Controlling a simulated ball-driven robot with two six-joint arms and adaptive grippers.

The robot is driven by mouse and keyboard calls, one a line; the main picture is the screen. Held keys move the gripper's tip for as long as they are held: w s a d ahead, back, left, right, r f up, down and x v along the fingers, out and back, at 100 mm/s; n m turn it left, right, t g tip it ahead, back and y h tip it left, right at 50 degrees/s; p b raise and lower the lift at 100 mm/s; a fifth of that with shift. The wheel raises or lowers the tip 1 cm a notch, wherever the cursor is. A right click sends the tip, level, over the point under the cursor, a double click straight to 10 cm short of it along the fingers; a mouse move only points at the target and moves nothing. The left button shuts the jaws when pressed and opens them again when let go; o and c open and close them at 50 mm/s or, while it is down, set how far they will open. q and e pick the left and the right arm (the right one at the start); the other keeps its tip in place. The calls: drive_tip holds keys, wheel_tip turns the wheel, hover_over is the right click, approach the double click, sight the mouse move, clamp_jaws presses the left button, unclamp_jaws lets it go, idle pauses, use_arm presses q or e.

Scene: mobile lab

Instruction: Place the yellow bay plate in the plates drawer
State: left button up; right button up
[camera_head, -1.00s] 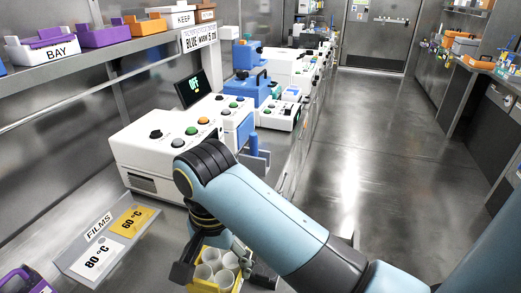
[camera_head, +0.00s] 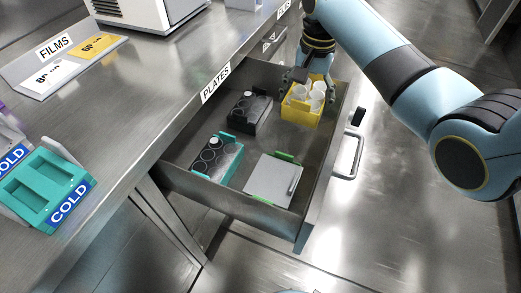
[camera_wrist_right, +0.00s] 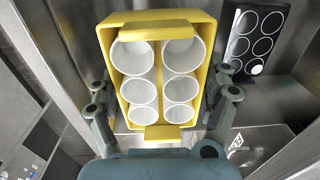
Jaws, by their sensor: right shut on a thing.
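The yellow bay plate (camera_head: 302,103), with several white round wells, is at the far right corner of the open plates drawer (camera_head: 328,150). My right gripper (camera_head: 299,78) comes down on it from above. In the right wrist view, the right gripper (camera_wrist_right: 160,110) has a finger on each side of the yellow plate (camera_wrist_right: 108,60) and is shut on it. The plate looks to be inside the drawer walls; whether its base touches the drawer floor I cannot tell. My left gripper is not in view.
The drawer also holds a black plate (camera_head: 262,122), a teal-sided black plate (camera_head: 236,160) and a grey lidded plate with green ends (camera_head: 270,182). A drawer handle (camera_head: 352,160) projects to the right. A teal COLD holder (camera_head: 40,190) and FILMS tray (camera_head: 30,70) stand on the bench.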

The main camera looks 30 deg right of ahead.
sight(298, 134)
drive_tip(key=shift+w+f, duration=0.3)
drive_tip(key=shift+f, duration=0.15)
wheel_tip(298, 134, down, 9)
drive_tip(key=b, duration=0.3)
drive_tip(key=shift+f+b, duration=0.2)
drive_tip(key=shift+b, duration=0.1)
drive_tip(key=shift+r, duration=0.1)
drive_tip(key=o, duration=1.1)
